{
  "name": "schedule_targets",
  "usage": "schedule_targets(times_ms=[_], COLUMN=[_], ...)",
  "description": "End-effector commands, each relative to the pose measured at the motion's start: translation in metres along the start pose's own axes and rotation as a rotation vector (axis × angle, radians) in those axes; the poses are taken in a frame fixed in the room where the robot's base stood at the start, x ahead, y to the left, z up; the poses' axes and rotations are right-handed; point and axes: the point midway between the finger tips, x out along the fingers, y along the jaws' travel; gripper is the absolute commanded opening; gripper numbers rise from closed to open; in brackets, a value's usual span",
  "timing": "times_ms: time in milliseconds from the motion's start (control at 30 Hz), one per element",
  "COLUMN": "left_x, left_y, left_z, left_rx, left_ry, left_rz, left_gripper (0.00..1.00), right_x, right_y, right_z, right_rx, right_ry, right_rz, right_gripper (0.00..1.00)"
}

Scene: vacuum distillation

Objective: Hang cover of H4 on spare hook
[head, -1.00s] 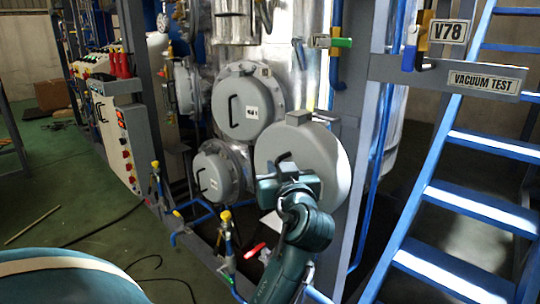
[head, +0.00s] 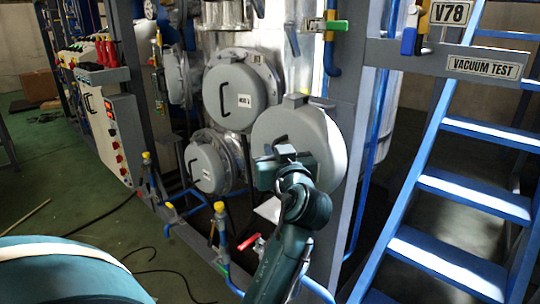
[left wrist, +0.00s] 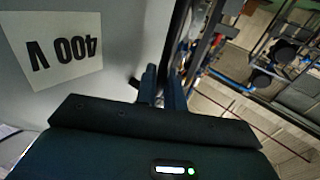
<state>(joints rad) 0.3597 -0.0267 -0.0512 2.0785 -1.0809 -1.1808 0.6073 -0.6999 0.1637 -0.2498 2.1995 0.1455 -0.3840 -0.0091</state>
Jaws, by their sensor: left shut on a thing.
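A round grey cover (head: 322,135) with a tab on its top edge is held upright at the centre of the head view. My left gripper (head: 280,160) is shut on it at its front, where a dark handle partly shows. The jaws hide the exact grip. In the left wrist view, my left gripper (left wrist: 162,90) shows shut beside a pale grey surface (left wrist: 110,30) with an upside-down "400 V" label (left wrist: 52,48). I cannot make out an "H4" label or tell which hook is the spare one. My right gripper is not in view.
Two grey round covers with black handles, an upper one (head: 232,92) and a lower one (head: 207,168), sit on the steel vessel to the left. A grey post (head: 345,205) stands close behind the held cover. Blue stairs (head: 455,190) are at right; yellow-handled valves (head: 220,207) stand below.

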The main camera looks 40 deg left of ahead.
Motion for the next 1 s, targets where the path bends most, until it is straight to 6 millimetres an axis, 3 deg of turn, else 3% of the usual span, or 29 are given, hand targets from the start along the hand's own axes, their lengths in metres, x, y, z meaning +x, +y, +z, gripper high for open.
schedule_targets(times_ms=[900, 1000], left_x=[0.040, 0.040], left_y=[0.060, 0.059], left_z=[-0.001, 0.010], left_rx=[-0.003, -0.002], left_ry=[0.004, 0.003], left_rz=[0.001, 0.000], left_gripper=[0.00, 0.00], right_x=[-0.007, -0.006], right_y=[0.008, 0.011], right_z=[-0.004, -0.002], right_rx=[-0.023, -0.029], right_ry=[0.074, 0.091], right_rz=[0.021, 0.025], right_gripper=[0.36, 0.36])
